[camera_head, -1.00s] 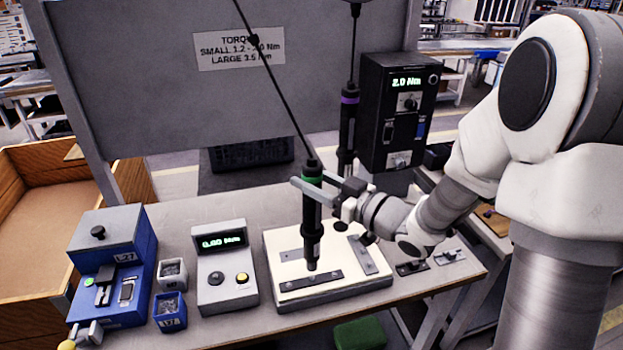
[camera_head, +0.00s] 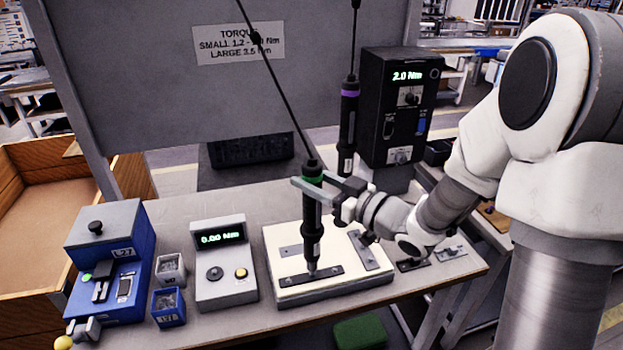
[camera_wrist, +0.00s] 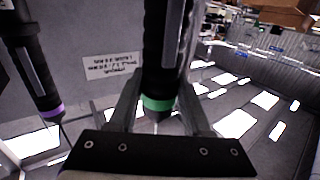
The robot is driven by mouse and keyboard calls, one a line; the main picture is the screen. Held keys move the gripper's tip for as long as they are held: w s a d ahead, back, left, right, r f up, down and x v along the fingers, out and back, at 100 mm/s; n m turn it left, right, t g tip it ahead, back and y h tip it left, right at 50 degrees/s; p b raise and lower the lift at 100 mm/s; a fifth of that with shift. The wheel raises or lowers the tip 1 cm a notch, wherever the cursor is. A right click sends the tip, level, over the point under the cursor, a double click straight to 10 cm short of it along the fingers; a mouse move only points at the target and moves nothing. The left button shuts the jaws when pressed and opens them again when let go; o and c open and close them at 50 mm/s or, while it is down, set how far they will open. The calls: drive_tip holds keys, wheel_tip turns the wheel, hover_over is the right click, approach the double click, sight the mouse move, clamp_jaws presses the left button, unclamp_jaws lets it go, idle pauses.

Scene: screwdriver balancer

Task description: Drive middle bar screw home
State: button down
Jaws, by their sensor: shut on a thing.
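The black screwdriver with a green ring (camera_head: 312,225) hangs upright from a cable over the white board (camera_head: 345,287). My gripper (camera_head: 313,183) is shut on its upper body, near the green ring; the wrist view shows the fingers on either side of the driver (camera_wrist: 160,75). The driver's tip meets the middle of the dark front bar (camera_head: 292,281), as far as I can tell. The screw under the tip is hidden or too small to make out. A bar on the right (camera_head: 364,254) and a bar at the back left (camera_head: 290,251) also lie on the board.
A purple-ringed driver (camera_head: 348,125) hangs close behind my gripper, before the black controller (camera_head: 402,120). A grey display box (camera_head: 222,265), small bins (camera_head: 169,306) and a blue device (camera_head: 115,265) stand left of the board. Loose parts (camera_head: 411,264) lie to its right.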

drive_tip(key=shift+f, duration=0.25)
drive_tip(key=shift+f+b, duration=0.7)
drive_tip(key=shift+b, duration=0.2)
drive_tip(key=shift+s+d+f+b, duration=0.1)
drive_tip(key=shift+s+f+b, duration=0.05)
drive_tip(key=shift+f+b, duration=0.75)
idle(1.5)
drive_tip(key=shift+f, duration=0.1)
drive_tip(key=shift+r+p, duration=2.45)
drive_tip(key=shift+r, duration=0.75)
drive_tip(key=shift+w, duration=0.25)
